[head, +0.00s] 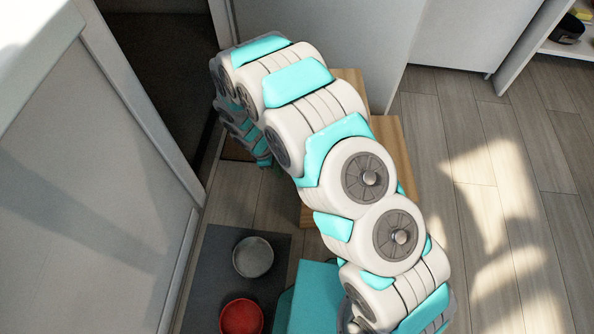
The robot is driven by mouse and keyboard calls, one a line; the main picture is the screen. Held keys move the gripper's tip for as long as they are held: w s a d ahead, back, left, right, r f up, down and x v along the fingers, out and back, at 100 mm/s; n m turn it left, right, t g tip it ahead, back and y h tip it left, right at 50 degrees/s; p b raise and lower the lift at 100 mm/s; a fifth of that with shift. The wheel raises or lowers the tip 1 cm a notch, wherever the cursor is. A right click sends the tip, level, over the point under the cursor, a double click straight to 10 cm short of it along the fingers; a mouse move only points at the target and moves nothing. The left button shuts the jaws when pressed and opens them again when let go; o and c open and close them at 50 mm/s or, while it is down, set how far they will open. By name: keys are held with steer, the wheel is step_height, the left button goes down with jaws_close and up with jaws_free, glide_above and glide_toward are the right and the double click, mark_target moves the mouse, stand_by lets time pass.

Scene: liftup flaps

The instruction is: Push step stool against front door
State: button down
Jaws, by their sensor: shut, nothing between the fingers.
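The wooden step stool (392,145) is on the floor in the middle of the head view. My arm crosses over it and hides much of it. Its light brown top and right side show past the arm. A large white door-like panel (95,190) stands at the left, beside a dark opening. I cannot tell for sure whether it is the front door. My arm reaches from the lower right to the upper left, and its far end bends down left of the stool. My gripper's fingers are hidden there, so I cannot see whether they touch the stool.
A dark grey mat (212,285) with a grey bowl (253,257) and a red bowl (241,316) lies at the lower left. White panels (330,30) stand behind the stool. An open shelf (560,45) is at the upper right. The wood floor (500,190) at right is clear.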

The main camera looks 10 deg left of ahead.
steer(key=d+f, duration=0.6)
steer(key=f, duration=0.3)
steer(key=shift+w+d+f, duration=0.2)
steer(key=shift+w+d, duration=0.15)
steer(key=shift+d, duration=0.05)
steer(key=shift+w+d, duration=0.15)
steer(key=shift+d, duration=0.9)
steer(key=shift+w+d, duration=0.15)
steer(key=shift+d, duration=0.9)
steer(key=shift+v, duration=3.95)
